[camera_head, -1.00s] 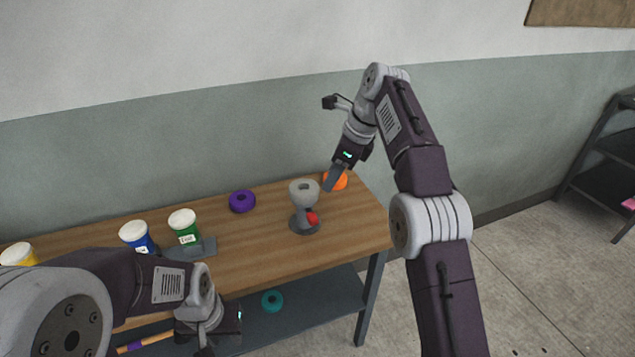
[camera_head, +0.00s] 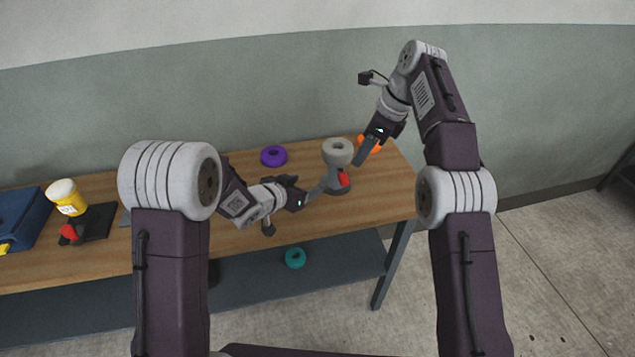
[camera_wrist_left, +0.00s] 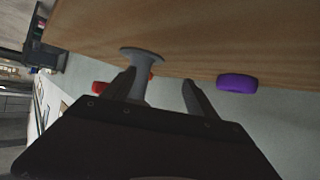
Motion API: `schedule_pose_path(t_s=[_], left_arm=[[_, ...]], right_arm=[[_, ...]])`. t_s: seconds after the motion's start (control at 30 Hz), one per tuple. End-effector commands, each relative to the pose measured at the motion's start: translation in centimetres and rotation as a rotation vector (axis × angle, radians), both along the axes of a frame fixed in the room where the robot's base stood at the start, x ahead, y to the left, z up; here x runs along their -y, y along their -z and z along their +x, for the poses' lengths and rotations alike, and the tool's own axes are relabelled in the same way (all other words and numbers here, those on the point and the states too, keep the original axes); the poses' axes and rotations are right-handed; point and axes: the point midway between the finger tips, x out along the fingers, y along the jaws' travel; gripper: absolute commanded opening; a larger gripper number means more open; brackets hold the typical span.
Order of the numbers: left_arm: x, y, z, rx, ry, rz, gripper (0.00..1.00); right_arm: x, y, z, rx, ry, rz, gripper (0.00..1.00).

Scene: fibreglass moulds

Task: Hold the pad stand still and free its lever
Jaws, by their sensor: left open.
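The pad stand (camera_head: 338,150) is grey, with a cup-like top, a narrow stem and a round base. It stands upright near the right end of the table. Its red lever (camera_head: 344,178) sits low on the right side. My left gripper (camera_head: 316,191) is open just left of the stem. In the left wrist view the stand (camera_wrist_left: 140,88) shows beside one finger and partly between the fingers; I cannot tell whether they touch. My right gripper (camera_head: 366,154) points down close to the right of the stand's top. Its finger gap is not clear.
A purple ring (camera_head: 273,156) lies behind and left of the stand. An orange ring (camera_head: 371,144) is partly behind my right gripper. A teal ring (camera_head: 295,258) is on the lower shelf. A yellow-and-white tub (camera_head: 66,197) and a blue box (camera_head: 22,216) are at the left.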

Motion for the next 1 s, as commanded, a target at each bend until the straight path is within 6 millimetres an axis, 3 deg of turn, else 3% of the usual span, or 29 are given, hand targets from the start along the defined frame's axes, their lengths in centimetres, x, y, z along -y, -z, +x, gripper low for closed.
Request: schedule_pose_path(t_s=[0.13, 0.37, 0.73, 1.0], left_arm=[[3.0, -0.3, 0.5, 0.081, 0.123, -0.047, 0.67], [3.8, -0.3, 1.0, 0.1, 0.148, -0.057, 0.67], [7.5, 2.4, 6.0, 0.098, 0.146, -0.056, 0.67], [8.4, 3.0, 7.4, 0.098, 0.145, -0.056, 0.67]], right_arm=[[0.0, 0.0, 0.0, 0.0, 0.0, 0.0, 0.36], [0.0, 0.0, 0.0, 0.0, 0.0, 0.0, 0.36], [0.0, 0.0, 0.0, 0.0, 0.0, 0.0, 0.36], [0.0, 0.0, 0.0, 0.0, 0.0, 0.0, 0.36]])
